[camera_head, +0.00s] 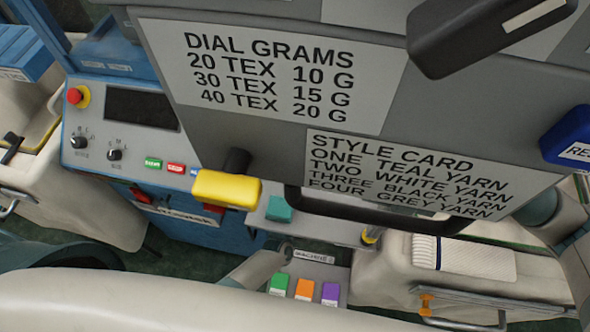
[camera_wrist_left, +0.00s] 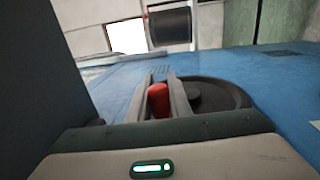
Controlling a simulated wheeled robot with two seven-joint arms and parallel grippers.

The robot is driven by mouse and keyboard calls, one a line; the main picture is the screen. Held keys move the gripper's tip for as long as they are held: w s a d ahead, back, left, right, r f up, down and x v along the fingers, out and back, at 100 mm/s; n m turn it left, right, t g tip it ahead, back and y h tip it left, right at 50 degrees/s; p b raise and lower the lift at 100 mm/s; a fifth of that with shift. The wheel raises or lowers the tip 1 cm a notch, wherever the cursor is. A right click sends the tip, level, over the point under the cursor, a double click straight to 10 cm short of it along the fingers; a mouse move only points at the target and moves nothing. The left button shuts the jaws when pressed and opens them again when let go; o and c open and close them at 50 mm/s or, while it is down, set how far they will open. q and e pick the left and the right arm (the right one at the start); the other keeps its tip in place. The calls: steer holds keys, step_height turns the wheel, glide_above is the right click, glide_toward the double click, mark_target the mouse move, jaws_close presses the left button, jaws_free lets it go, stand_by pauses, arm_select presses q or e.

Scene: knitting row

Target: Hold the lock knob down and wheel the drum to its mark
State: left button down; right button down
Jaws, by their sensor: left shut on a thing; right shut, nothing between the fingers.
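In the left wrist view, my left gripper (camera_wrist_left: 158,84) is shut on an upright red knob (camera_wrist_left: 158,101). The knob stands at a dark round drum (camera_wrist_left: 226,95) on a blue surface. A smaller dark round part shows on the drum, just right of the fingers. No mark for the drum is clear to me. I cannot make out the left gripper in the head view. My right arm (camera_head: 573,255) comes in at the right edge of the head view. Its fingers are shut and empty, but I cannot make out the tips. I cannot identify the lock knob.
A grey panel with printed cards (camera_head: 280,75) fills the upper head view. A yellow block (camera_head: 226,189) and a dark bar handle (camera_head: 375,212) are in front of it. A blue machine's control panel (camera_head: 125,135) is at left.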

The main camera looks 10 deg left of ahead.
arm_select(q)
steer(key=shift+s+f+t, duration=0.3)
steer(key=shift+s+f, duration=0.4)
steer(key=shift+f, duration=0.3)
stand_by(0.8)
steer(key=c, duration=1.7)
jaws_free()
steer(key=shift+s, duration=0.1)
steer(key=shift+o, duration=0.3)
steer(key=shift+r, duration=0.15)
